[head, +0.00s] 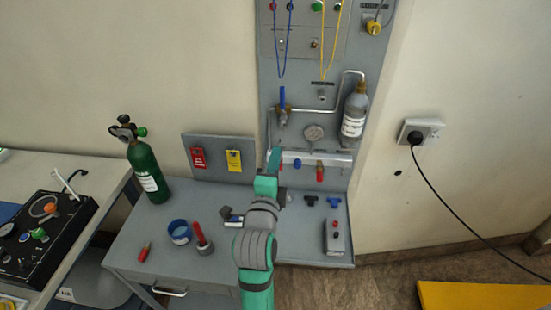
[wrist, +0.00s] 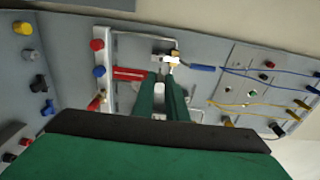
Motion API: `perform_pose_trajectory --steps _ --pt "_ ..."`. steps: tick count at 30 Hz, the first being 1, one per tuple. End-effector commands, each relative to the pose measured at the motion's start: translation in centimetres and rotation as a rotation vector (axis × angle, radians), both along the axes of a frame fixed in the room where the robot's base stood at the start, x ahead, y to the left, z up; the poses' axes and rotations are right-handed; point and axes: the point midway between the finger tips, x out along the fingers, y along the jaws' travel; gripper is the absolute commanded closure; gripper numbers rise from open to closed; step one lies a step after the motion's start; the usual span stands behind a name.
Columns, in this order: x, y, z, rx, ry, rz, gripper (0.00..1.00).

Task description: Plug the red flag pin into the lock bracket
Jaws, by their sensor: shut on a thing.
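My gripper (head: 273,158) is raised in front of the upright grey panel, and its green fingers (wrist: 167,80) show in the wrist view. The fingers are shut on the red flag pin (wrist: 131,73), whose red flag sticks out to the left of the fingertips in the wrist view. The pin's tip is hidden by the fingers. A blue-handled valve (head: 283,108) is on the panel above my gripper; in the wrist view its pale metal fitting (wrist: 172,61) lies just beyond the fingertips. I cannot make out the lock bracket clearly or tell whether the pin touches it.
A gauge (head: 313,133), a grey bottle (head: 355,110) and a rail with coloured knobs (head: 340,157) are close on the right. A green cylinder (head: 146,170) and blue ring (head: 179,232) stand on the bench.

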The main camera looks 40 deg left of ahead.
Motion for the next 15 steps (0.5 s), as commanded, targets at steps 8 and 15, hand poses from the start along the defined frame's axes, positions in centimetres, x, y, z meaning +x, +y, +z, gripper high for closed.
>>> perform_pose_trajectory --steps 8,15 --pt "0.7 0.3 0.0 0.004 0.001 -0.004 1.00" --pt "2.4 1.4 0.0 0.004 0.002 -0.003 1.00"
